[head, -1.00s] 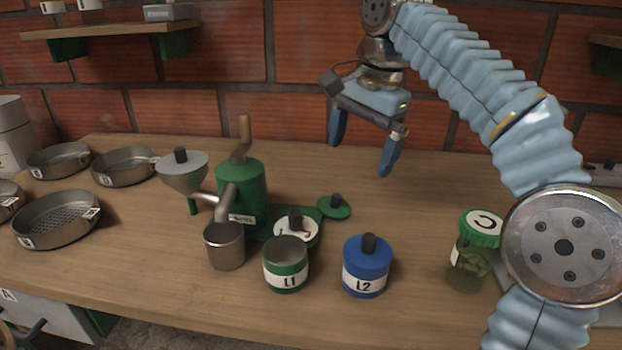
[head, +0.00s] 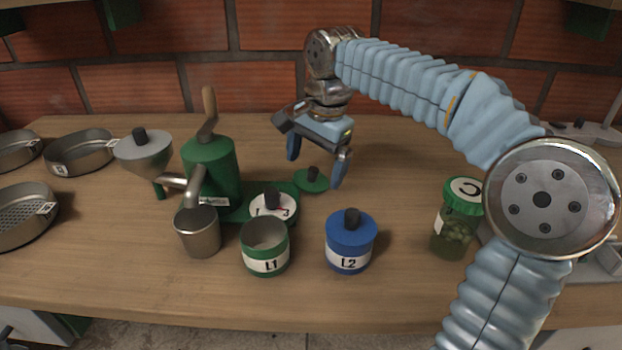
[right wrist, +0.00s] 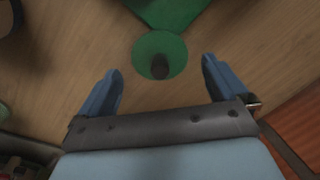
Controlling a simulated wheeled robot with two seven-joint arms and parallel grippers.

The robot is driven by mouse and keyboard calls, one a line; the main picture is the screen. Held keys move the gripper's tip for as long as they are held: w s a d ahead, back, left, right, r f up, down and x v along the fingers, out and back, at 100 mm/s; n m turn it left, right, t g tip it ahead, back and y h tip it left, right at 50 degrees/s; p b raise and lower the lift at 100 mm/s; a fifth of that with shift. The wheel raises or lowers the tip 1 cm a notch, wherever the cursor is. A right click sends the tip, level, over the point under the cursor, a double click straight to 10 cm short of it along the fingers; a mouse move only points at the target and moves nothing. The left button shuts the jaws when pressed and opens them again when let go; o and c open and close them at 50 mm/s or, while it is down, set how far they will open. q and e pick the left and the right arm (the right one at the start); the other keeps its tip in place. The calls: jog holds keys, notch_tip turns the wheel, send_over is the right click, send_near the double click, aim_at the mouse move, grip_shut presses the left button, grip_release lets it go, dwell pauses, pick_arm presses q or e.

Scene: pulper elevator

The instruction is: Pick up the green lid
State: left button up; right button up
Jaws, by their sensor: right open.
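The green lid (head: 311,181) is a small flat disc with a dark knob, lying on the table just behind the cans. In the right wrist view the lid (right wrist: 150,50) lies beyond and between the fingertips, with its dark knob near the middle. My right gripper (head: 316,168) is open and empty, pointing down above and around the lid's area; it also shows in the right wrist view (right wrist: 160,75). The fingers do not touch the lid in the wrist view. My left gripper is out of view.
The green pulper (head: 211,165) and a metal cup (head: 198,236) are left. A green-capped jar (head: 455,235) stands right.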

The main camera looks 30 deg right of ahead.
notch_tip(320, 180, down, 2)
jog(key=shift+w+a, duration=0.1)
jog(key=shift+w, duration=0.05)
jog(key=shift+c, duration=0.5)
jog(key=c, duration=0.9)
jog(key=shift+c, duration=0.2)
jog(key=shift+r, duration=0.1)
